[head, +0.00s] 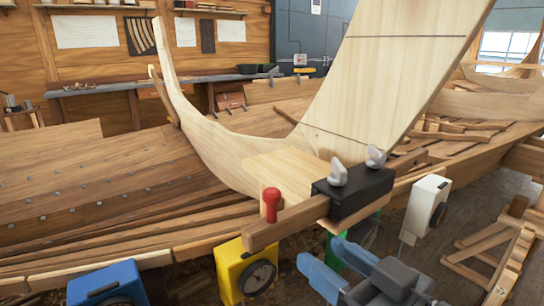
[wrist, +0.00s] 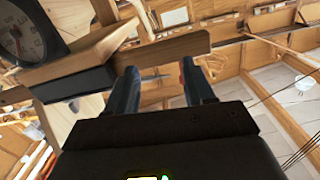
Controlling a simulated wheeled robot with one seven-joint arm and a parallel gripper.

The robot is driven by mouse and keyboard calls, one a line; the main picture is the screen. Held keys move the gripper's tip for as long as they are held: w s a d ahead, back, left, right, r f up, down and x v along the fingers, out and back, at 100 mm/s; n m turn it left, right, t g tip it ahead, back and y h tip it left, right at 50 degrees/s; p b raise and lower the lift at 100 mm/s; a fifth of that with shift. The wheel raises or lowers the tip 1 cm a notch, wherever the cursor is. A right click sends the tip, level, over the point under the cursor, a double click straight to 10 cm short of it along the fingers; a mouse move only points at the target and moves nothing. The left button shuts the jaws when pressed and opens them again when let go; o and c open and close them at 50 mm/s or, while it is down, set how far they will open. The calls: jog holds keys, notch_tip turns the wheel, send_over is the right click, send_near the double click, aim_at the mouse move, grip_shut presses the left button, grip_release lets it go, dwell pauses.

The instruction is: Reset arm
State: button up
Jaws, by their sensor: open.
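My gripper (head: 322,252) is at the lower middle right of the head view, with its two blue fingers spread apart. It is low and in front of the wooden hull, near a green box (head: 333,254) that it partly hides. In the wrist view my gripper (wrist: 158,66) also shows open, with nothing between the fingers. A wooden bar (wrist: 170,48) crosses behind the fingertips there; I cannot tell whether they touch it. In the head view, a black block (head: 352,193) with two pale wing knobs sits on the hull edge, just above my gripper.
A wooden bar (head: 285,224) with a red knob (head: 270,203) juts from the block. Yellow (head: 231,268), blue (head: 100,277) and white (head: 420,207) dial boxes line the hull's near side. A wooden trestle (head: 485,262) stands at right. Floor between it and my gripper looks clear.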

jog(key=s+d+f+m+h, duration=0.55)
jog(key=s+d+f, duration=0.35)
jog(key=s+f, duration=0.4)
jog(key=s+d+h, duration=0.2)
jog(key=s, duration=0.7)
jog(key=s+d+h, duration=0.1)
jog(key=s+h, duration=0.1)
jog(key=s, duration=0.8)
jog(key=shift+s+d+f, duration=0.15)
jog(key=shift+d+f, duration=0.05)
jog(key=shift+d, duration=0.15)
jog(key=shift+c, duration=0.4)
dwell(0.6)
